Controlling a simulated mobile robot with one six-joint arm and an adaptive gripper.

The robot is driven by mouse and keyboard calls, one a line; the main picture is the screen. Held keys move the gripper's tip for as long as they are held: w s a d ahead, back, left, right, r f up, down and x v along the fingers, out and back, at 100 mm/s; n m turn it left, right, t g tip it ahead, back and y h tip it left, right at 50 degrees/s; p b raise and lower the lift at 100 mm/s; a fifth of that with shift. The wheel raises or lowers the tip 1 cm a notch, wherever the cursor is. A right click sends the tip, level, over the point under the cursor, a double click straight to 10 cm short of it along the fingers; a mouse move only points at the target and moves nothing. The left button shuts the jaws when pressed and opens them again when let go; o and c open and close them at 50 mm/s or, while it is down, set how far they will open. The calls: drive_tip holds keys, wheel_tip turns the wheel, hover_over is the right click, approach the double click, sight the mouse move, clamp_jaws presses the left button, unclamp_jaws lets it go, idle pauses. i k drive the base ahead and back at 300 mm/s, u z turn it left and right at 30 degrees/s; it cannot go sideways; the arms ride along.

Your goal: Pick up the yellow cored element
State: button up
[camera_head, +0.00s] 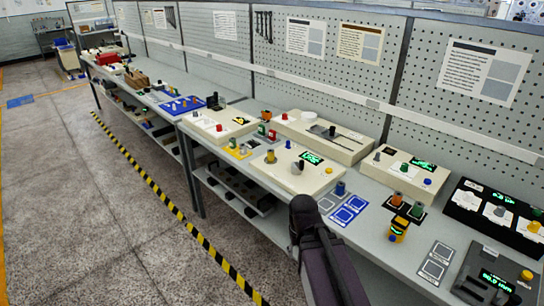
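Several small yellow things show, and I cannot tell for sure which is the yellow cored element. A yellow cylindrical piece (271,156) stands on the beige winding machine (262,171) in the middle of the bench. A yellow-orange piece with dark parts and a green patch (398,229) stands on the bench near its front edge, right of the blue-outlined squares. My dark arm rises from the bottom centre, in front of the bench edge, and ends in a rounded joint. My gripper is not visible, and nothing is seen held.
The long grey bench (385,262) carries several machines with knobs and displays. A blue rack (183,106) holds small pieces at left. Orange and green spools stand on a dark plate (406,208). A pegboard wall (335,82) runs behind. The floor (90,220) at left is clear.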

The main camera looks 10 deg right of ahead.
sight(270, 152)
drive_tip(key=u, duration=0.05)
drive_tip(key=i, duration=1)
drive_tip(key=z, duration=0.05)
